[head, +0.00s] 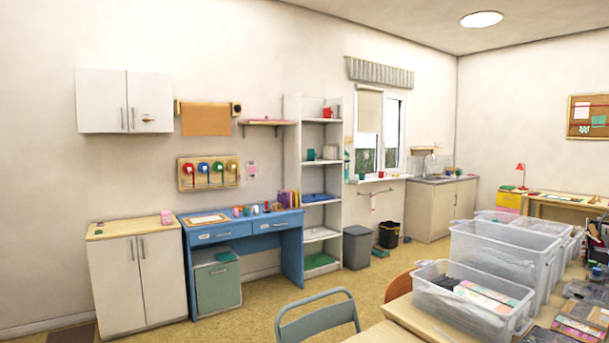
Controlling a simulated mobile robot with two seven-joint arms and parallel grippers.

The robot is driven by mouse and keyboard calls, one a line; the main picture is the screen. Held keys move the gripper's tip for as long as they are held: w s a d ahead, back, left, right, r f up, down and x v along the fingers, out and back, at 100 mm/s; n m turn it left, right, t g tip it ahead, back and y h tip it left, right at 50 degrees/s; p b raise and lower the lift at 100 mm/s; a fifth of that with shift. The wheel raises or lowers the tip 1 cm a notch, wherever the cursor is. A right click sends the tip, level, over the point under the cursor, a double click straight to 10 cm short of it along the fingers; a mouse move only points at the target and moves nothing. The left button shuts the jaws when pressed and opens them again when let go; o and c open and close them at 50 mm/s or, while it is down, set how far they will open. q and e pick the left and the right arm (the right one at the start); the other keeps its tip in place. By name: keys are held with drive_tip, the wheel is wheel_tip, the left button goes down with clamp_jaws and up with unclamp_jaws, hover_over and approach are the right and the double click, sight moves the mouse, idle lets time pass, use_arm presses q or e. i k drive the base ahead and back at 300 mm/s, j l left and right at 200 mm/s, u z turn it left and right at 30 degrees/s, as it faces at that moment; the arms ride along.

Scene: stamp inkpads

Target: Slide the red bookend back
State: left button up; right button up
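I cannot pick out the red bookend for certain. A row of upright books (289,198) in purple, yellow and other colours stands at the right end of the blue desk (245,231). Small items in red, blue and brown stand to the left of the books, too small to tell apart. A red object (327,112), perhaps a mug, stands on an upper shelf of the white shelf unit (336,245). Neither of my grippers is in view.
A white cabinet (139,277) stands left of the desk. A grey chair (318,314) stands in front, beside a table with clear plastic bins (468,306). A grey bin (356,248) stands right of the shelves. The floor (245,318) before the desk is clear.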

sight(326, 112)
drive_tip(key=i+j+u, duration=0.5)
drive_tip(key=i+u, duration=0.2)
drive_tip(key=i, duration=0.2)
drive_tip(key=i+j+u, duration=0.1)
drive_tip(key=i+u, duration=0.2)
drive_tip(key=i, duration=0.95)
drive_tip(key=i+j+z, duration=0.15)
drive_tip(key=i, duration=1.15)
drive_tip(key=i+z, duration=0.5)
drive_tip(key=i+j+z, duration=0.1)
drive_tip(key=i+z, duration=0.35)
drive_tip(key=i+l+z, duration=0.1)
drive_tip(key=z, duration=0.3)
drive_tip(key=i+z, duration=0.6)
drive_tip(key=z, duration=0.25)
drive_tip(key=i+z, duration=0.3)
drive_tip(key=i, duration=0.25)
drive_tip(key=i+z, duration=0.35)
drive_tip(key=i, duration=0.2)
